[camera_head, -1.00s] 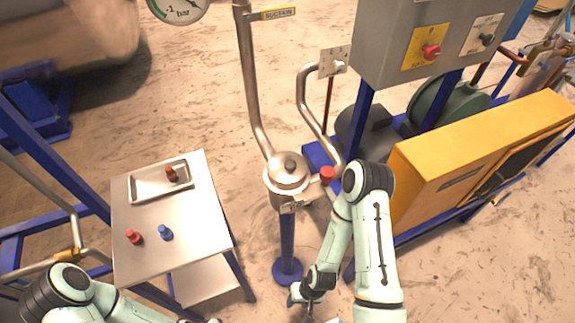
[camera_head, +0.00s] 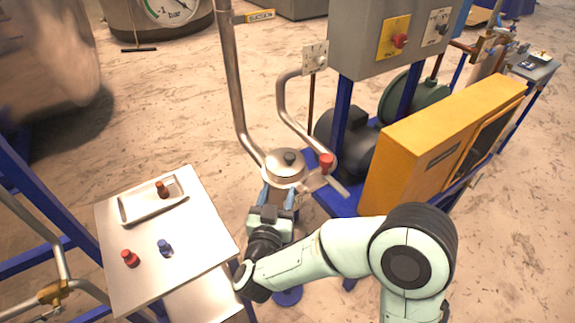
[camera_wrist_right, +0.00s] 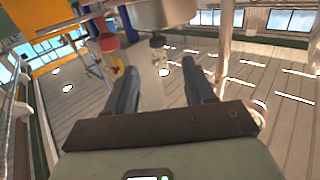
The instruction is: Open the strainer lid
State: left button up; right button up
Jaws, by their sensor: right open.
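The strainer (camera_head: 283,180) is a round steel pot with pipes joined to it. Its lid (camera_head: 273,168) is on top, with a dark knob (camera_head: 289,157) in the middle. My right gripper (camera_head: 280,196) is open in front of the strainer, just below lid level. Its fingers partly hide the pot's front. In the right wrist view the two fingers (camera_wrist_right: 163,88) are apart with nothing between them. A rounded metal body (camera_wrist_right: 162,14), apparently the strainer, is beyond the fingertips at the top. My left gripper is out of view.
A red-capped valve (camera_head: 326,162) is right of the strainer. A steel side table (camera_head: 205,235) at the left holds a tray (camera_head: 128,212), a brown bottle (camera_head: 162,189), and red (camera_head: 130,258) and blue (camera_head: 165,248) items. A yellow cabinet (camera_head: 430,150) stands at right.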

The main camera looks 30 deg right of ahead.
aim_at(290, 155)
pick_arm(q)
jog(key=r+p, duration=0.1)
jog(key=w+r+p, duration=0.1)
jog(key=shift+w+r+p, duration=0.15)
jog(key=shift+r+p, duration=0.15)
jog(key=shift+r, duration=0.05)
pick_arm(e)
jog(key=x, duration=0.8)
jog(key=r+x, duration=0.1)
jog(key=x, duration=0.4)
jog(key=shift+d, duration=0.25)
jog(key=shift+r, duration=0.1)
grip_shut()
